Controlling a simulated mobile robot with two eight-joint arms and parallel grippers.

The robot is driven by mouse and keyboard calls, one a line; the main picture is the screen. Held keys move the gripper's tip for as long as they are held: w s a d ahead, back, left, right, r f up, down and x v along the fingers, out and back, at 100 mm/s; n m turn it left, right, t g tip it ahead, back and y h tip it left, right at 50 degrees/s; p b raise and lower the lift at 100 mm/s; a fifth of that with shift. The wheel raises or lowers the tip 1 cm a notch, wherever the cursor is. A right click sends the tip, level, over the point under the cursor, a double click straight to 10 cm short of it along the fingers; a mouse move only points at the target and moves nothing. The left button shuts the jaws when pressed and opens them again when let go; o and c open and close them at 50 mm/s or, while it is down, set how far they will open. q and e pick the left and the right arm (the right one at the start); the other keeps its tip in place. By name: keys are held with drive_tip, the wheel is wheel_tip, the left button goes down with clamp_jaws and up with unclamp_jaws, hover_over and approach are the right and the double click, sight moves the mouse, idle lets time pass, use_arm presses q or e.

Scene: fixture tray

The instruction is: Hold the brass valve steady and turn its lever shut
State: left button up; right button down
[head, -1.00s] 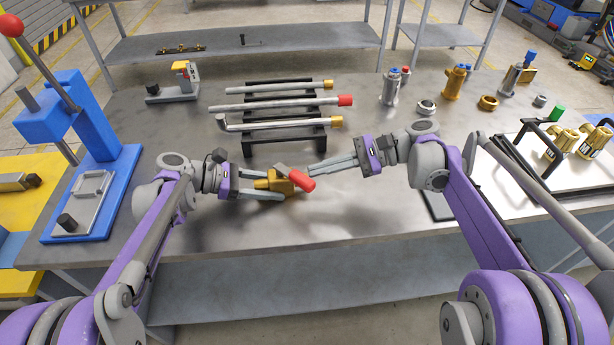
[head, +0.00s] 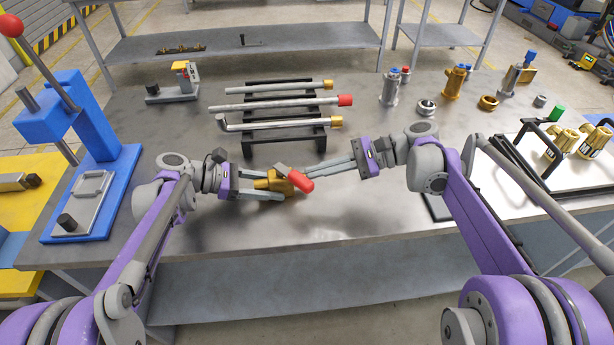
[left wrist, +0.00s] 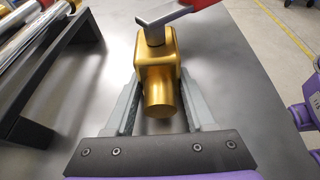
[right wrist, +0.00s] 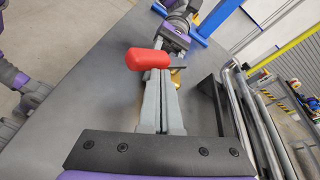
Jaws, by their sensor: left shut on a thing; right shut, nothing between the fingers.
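A grey lever (left wrist: 165,14) with a red grip (head: 301,182) sits on top of the valve and points right, angled toward the table's front edge. My right gripper (head: 306,174) is shut and empty, its fingertips close beside the lever. In the right wrist view the red grip (right wrist: 148,59) overlaps the fingertips; I cannot tell if they touch.
A black rack (head: 285,135) with several pipes stands just behind the valve. A blue press (head: 100,165) is at left.

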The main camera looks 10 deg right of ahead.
sight(306, 180)
drive_tip(key=shift+s+a, duration=1.45)
drive_tip(key=shift+a, duration=0.15)
idle(1.8)
drive_tip(key=shift+w, duration=0.1)
drive_tip(key=shift+w+d, duration=1.9)
drive_tip(key=shift+d, duration=0.3)
drive_tip(key=shift+w+d, duration=1.65)
drive_tip(key=shift+d, duration=0.2)
use_arm(q)
drive_tip(key=o, duration=1.3)
drive_tip(key=shift+o, duration=0.2)
